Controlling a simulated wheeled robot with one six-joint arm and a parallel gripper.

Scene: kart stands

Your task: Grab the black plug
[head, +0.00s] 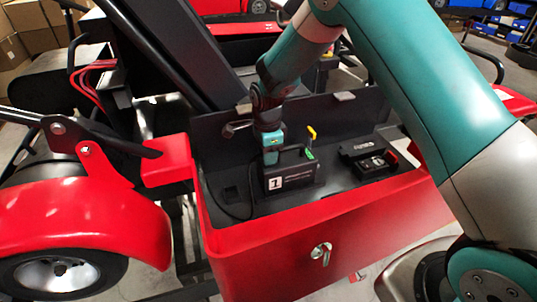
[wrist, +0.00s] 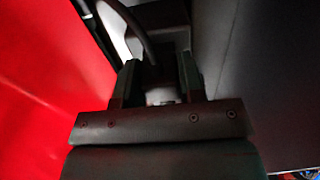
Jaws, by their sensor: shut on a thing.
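My gripper (head: 271,158) reaches down into the open red bin, at the left end of the black box marked 1 (head: 292,178). In the wrist view my gripper (wrist: 156,70) has its two fingers either side of a dark thing, which I take to be the black plug (wrist: 157,76). The fingers are shut on it. A dark cable (wrist: 138,28) runs up from it in that view. In the head view the plug is hidden by my gripper and the box; a black cable (head: 226,208) lies on the bin floor to the left.
The red bin (head: 320,235) has a raised dark back wall (head: 340,112). A red fender and wheel (head: 70,235) stand at left.

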